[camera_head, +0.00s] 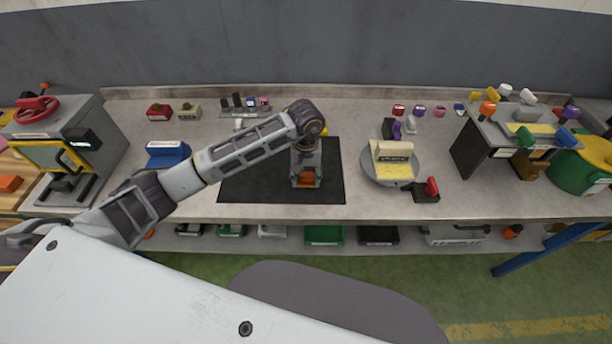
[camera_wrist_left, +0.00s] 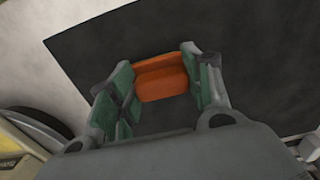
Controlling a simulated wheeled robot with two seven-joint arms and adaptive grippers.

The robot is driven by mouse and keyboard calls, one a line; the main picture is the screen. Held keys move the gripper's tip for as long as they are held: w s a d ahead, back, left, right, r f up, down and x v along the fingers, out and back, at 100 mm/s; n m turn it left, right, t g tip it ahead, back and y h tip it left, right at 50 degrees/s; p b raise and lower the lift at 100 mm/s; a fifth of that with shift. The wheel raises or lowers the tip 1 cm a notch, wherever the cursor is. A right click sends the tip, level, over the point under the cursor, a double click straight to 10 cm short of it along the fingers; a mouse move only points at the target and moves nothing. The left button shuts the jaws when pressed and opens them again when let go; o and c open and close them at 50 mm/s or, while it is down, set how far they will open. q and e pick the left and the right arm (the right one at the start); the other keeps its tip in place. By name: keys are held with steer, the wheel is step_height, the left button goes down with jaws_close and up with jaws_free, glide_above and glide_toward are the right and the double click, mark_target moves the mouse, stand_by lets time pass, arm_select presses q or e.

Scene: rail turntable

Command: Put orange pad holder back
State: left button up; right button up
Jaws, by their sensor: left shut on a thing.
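The orange pad holder (camera_wrist_left: 162,82) is between the two fingers of my left gripper (camera_wrist_left: 160,88) in the left wrist view. The gripper is shut on it. In the head view the left gripper (camera_head: 306,182) points down over the black mat (camera_head: 250,185), and a bit of the orange pad holder (camera_head: 306,181) shows between its fingers. I cannot tell whether the holder touches the mat. My right gripper is not in view.
A round turntable (camera_head: 375,178) with a cream block on it stands right of the mat. A small black base with a red knob (camera_head: 432,188) is beside it. A blue item (camera_head: 167,152) lies left of the mat. A shelf with several coloured trays (camera_head: 324,236) runs below the bench.

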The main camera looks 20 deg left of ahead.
mark_target(306, 175)
arm_select(q)
steer(key=o, duration=1)
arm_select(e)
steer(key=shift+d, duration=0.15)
arm_select(q)
steer(key=shift+r, duration=0.1)
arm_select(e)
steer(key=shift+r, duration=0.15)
arm_select(q)
step_height(306, 175, up, 10)
steer(key=shift+f+b, duration=0.1)
steer(key=shift+b, duration=0.65)
steer(key=shift+r, duration=1.1)
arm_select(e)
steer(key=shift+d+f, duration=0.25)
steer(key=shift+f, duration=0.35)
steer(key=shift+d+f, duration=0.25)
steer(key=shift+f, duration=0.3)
